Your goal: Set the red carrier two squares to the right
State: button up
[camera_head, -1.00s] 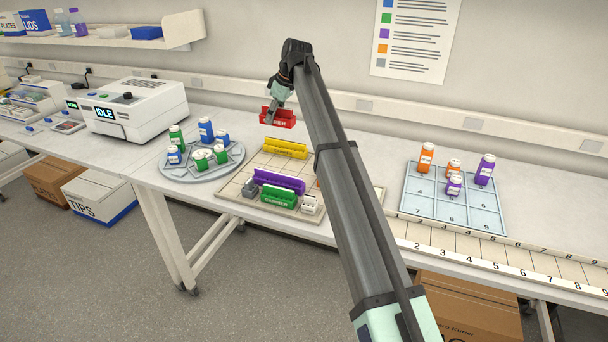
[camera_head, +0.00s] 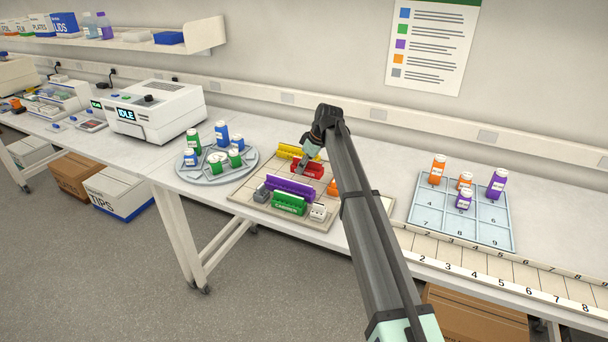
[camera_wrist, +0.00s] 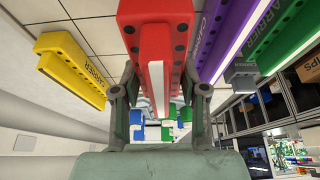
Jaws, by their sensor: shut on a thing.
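The red carrier (camera_head: 308,170) is over the beige squared board (camera_head: 243,205), between the yellow carrier (camera_head: 298,152) behind it and the purple carrier (camera_head: 290,189) in front. My gripper (camera_head: 309,159) is shut on it; in the wrist view, both fingers (camera_wrist: 158,98) close on the sides of the red carrier (camera_wrist: 155,40). I cannot tell whether its base touches the board. The yellow carrier is at left in the wrist view (camera_wrist: 72,68), and the purple carrier at right (camera_wrist: 218,35). My arm hides the right part of the board.
A green carrier (camera_head: 289,204), a grey block (camera_head: 261,194) and a white block (camera_head: 318,212) stand at the board's front. An orange piece (camera_head: 333,187) shows beside my arm. A round tray (camera_head: 215,175) with bottles is left; a blue gridded tray (camera_head: 425,211) is right.

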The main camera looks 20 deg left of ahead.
aim_at(312, 161)
jog(key=shift+f+p, duration=0.45)
jog(key=shift+f, duration=1.95)
jog(key=shift+f, duration=0.1)
jog(key=o, duration=1.2)
jog(key=b+v, duration=0.2)
jog(key=v, duration=1)
jog(key=shift+b, duration=0.3)
